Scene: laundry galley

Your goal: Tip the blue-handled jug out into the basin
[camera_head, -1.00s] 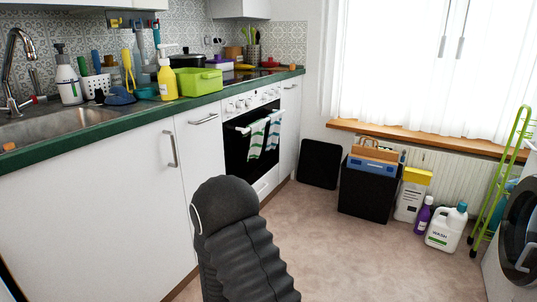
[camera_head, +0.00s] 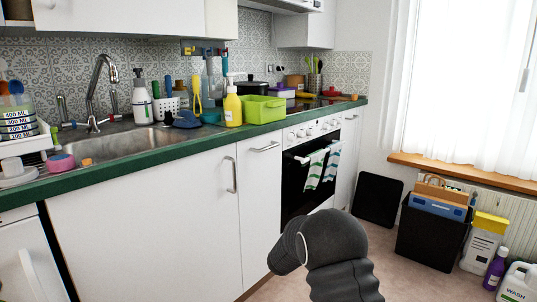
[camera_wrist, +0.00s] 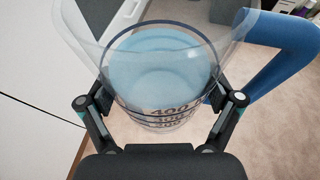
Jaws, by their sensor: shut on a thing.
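The jug (camera_wrist: 160,117) is clear, with dark measuring marks, and fills the middle of the wrist view. Its blue handle (camera_wrist: 272,60) sticks out to the right. My gripper (camera_wrist: 160,98) is shut on the jug, with one finger on each side of its wall. Pale blue shows inside the jug; I cannot tell how full it is. The jug and my gripper do not show in the head view. The basin (camera_head: 128,143) is a steel sink in the green-edged counter at the left, with a tap (camera_head: 98,90) behind it.
A clear container marked in ML (camera_head: 18,127) stands by the rack at far left. A pink sponge (camera_head: 61,162) and an orange piece (camera_head: 86,162) lie at the sink's front. A yellow bottle (camera_head: 233,107) and green tub (camera_head: 263,110) stand right of it. Cabinet fronts (camera_head: 150,215) are below.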

